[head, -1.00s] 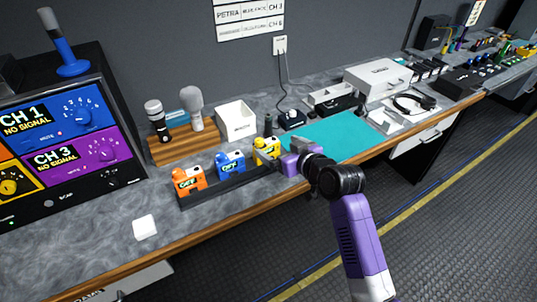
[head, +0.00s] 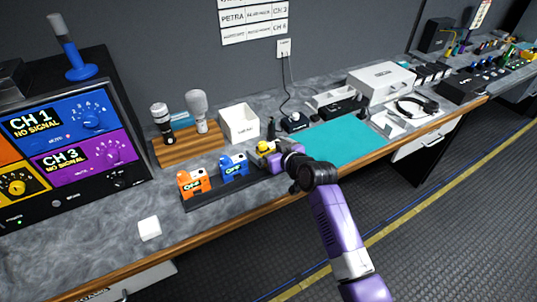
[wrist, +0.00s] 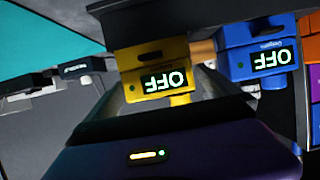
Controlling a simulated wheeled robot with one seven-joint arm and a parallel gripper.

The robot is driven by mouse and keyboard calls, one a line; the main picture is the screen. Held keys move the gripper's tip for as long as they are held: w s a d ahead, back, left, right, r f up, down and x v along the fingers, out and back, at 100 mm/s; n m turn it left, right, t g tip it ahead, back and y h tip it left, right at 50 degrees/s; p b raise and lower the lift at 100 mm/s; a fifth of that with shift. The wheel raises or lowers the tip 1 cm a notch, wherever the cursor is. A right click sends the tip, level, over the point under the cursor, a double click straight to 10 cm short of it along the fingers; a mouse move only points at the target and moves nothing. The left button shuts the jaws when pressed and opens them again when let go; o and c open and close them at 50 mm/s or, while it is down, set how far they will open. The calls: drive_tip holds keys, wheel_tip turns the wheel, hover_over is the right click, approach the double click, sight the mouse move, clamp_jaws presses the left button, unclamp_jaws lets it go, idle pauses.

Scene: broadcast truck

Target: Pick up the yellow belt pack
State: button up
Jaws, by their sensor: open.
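The yellow belt pack (head: 264,146) sits at the right end of the dark rack (head: 215,198) on the counter, mostly hidden behind my gripper (head: 274,160) in the head view. In the wrist view the yellow belt pack (wrist: 152,72) is straight ahead and close, its display reading OFF. My gripper is open at the pack. I cannot tell whether the fingers touch it. The blue belt pack (head: 233,166) stands beside it, also showing OFF, and the orange belt pack (head: 193,184) is at the rack's left end.
A teal mat (head: 345,138) lies right of the rack. Behind stand a white bin (head: 238,125) and two microphones on a wooden block (head: 185,152). A white square block (head: 149,228) lies in front at left. An intercom panel (head: 70,150) stands at far left.

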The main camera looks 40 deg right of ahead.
drive_tip(key=c, duration=1.4)
drive_tip(key=shift+r, duration=0.1)
drive_tip(key=shift+c, duration=1.1)
